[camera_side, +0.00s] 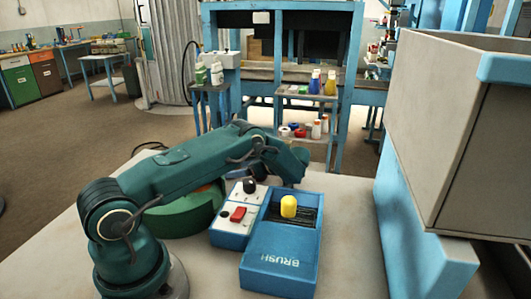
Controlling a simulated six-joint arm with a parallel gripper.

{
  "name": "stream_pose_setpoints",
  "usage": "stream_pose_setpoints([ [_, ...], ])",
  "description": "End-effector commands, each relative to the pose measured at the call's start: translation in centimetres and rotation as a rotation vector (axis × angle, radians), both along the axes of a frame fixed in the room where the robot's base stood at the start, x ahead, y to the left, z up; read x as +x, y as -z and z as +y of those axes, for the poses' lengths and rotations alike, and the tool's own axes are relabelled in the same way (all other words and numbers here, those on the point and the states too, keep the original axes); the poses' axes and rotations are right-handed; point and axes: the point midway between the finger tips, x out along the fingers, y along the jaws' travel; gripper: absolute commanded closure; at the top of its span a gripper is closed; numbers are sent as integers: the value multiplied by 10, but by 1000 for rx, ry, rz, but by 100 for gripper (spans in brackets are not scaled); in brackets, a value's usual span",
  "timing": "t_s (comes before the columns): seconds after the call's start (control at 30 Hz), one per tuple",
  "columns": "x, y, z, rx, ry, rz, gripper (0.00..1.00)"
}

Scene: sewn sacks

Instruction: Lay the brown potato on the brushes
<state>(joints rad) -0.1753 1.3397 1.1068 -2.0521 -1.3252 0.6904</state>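The blue box marked BRUSH (281,258) stands on the pale table. Its dark brushes (306,215) show in the opening at its far end. A yellow, rounded, upright thing (288,206) sits at the brushes, near the middle of the opening. I see no brown potato. My gripper (300,168) is at the end of my green arm, beyond and above the far end of the box, apart from the yellow thing. Its fingers cannot be made out, and I see nothing held in it.
Left of the brush box is a blue and white control box with a red switch (238,214) and a black knob (250,185). A green round thing (185,217) lies behind my arm. A large grey and blue bin (440,130) stands at the right. The table right of the brush box is clear.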

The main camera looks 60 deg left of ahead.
Motion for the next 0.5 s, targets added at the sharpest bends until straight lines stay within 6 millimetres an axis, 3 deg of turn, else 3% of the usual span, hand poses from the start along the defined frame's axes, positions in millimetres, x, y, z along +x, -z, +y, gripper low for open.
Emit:
stream_pose_setpoints([
  [0.27, -2, 7, -3, -17, 3, 10, 13],
  [0.37, -2, 1, -3, -17, 3, 8, 13],
  [0.5, 6, -10, -18, -13, 8, 5, 13],
])
